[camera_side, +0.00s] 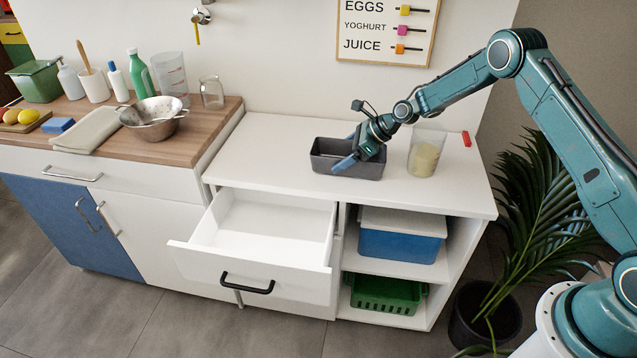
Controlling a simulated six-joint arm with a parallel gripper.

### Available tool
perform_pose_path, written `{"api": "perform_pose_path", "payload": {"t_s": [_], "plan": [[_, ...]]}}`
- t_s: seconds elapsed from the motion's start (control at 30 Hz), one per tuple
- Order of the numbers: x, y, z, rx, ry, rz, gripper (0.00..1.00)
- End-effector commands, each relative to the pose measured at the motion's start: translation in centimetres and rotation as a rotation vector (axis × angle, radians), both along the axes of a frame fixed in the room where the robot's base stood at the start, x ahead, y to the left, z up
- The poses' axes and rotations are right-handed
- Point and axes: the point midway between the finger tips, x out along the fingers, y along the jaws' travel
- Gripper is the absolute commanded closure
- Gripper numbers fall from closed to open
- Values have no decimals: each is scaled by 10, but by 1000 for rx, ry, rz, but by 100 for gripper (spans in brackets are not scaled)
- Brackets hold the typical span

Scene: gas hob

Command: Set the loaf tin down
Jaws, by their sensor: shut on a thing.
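The loaf tin (325,163) is a dark grey rectangular tin at the middle of the white counter top (262,150). It looks level, and its base appears to be at the counter surface; I cannot tell for certain whether it touches. My gripper (350,158) reaches in from the right and is shut on the tin, with one blue finger showing inside it or over its near wall. The gripper hides the tin's right back part.
A clear container with beige contents (425,160) stands close right of the tin, with a red object (466,139) beyond. An open, empty drawer (262,225) juts out below. The counter left of the tin is clear. A colander (153,117) sits on the wooden worktop.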

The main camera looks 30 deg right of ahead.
Motion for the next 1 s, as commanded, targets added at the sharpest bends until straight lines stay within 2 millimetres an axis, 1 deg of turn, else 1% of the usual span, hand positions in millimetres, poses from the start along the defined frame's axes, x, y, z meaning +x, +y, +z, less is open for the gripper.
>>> {"api": "perform_pose_path", "payload": {"t_s": [0.1, 0.5, 0.53, 0.6, 0.87, 1.0], "plan": [[1, 0, -4, -1, -3, 0, 43], [1, 0, -7, 0, -3, 1, 43], [0, 0, -8, 0, -2, 0, 12], [0, 0, -8, 0, -2, 0, 0], [0, 0, -7, 0, -2, 0, 0], [0, 0, -4, 0, -2, 0, 0]]}}
